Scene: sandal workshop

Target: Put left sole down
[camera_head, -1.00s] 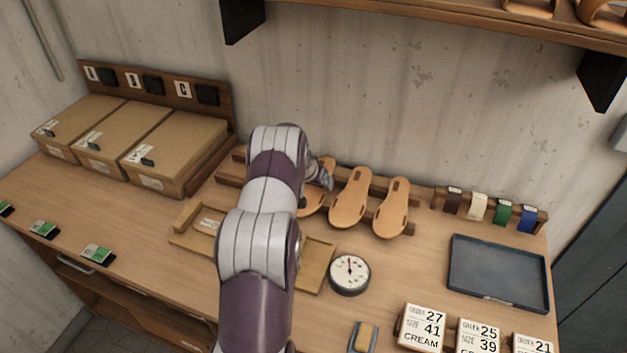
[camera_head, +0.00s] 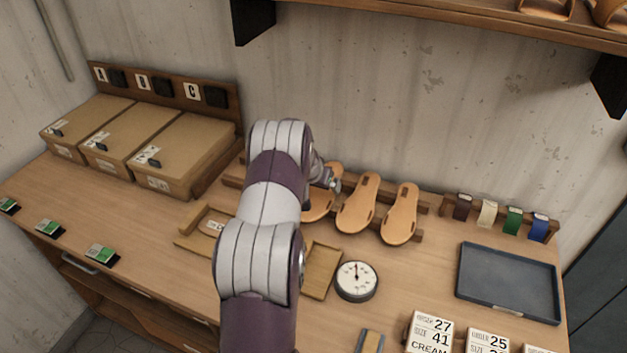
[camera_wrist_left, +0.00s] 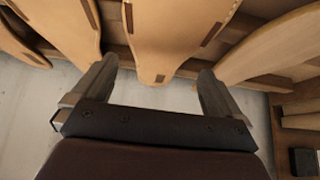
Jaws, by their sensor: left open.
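Tan sandal soles stand on a wooden rack at the back of the bench. In the head view a right sole (camera_head: 400,213) and a middle sole (camera_head: 357,203) show fully. A third sole (camera_head: 320,207) is partly hidden by my left arm. My left gripper (camera_head: 334,184) is at the upper end of this third sole, its fingers hard to make out there. In the left wrist view the gripper (camera_wrist_left: 153,85) is open, with the end of one sole (camera_wrist_left: 165,50) between its fingers and a visible gap on each side. My right gripper is out of view.
A wooden tray (camera_head: 320,272) lies partly behind my arm, beside a round dial gauge (camera_head: 356,281). A dark tray (camera_head: 510,283) is at the right. Cardboard boxes (camera_head: 180,150) stand at the left. Order cards (camera_head: 431,332) stand at the front right.

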